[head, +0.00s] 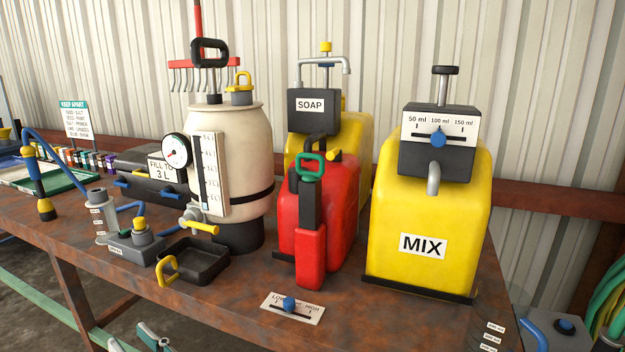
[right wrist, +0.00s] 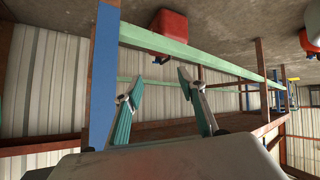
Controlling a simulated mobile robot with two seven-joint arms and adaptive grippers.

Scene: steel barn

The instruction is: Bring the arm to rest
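My right gripper (right wrist: 160,80) shows in the right wrist view. Its teal-padded fingers are spread wide and empty, pointing toward a green rail (right wrist: 190,54). It touches nothing that I can see.
The bench holds a cream sprayer tank (head: 235,130), a black tray (head: 195,262), a red can (head: 318,215), a yellow MIX dispenser (head: 425,215) and a SOAP dispenser (head: 318,115). A lever label plate (head: 292,307) lies near the front edge. A red container (right wrist: 168,24) shows in the right wrist view.

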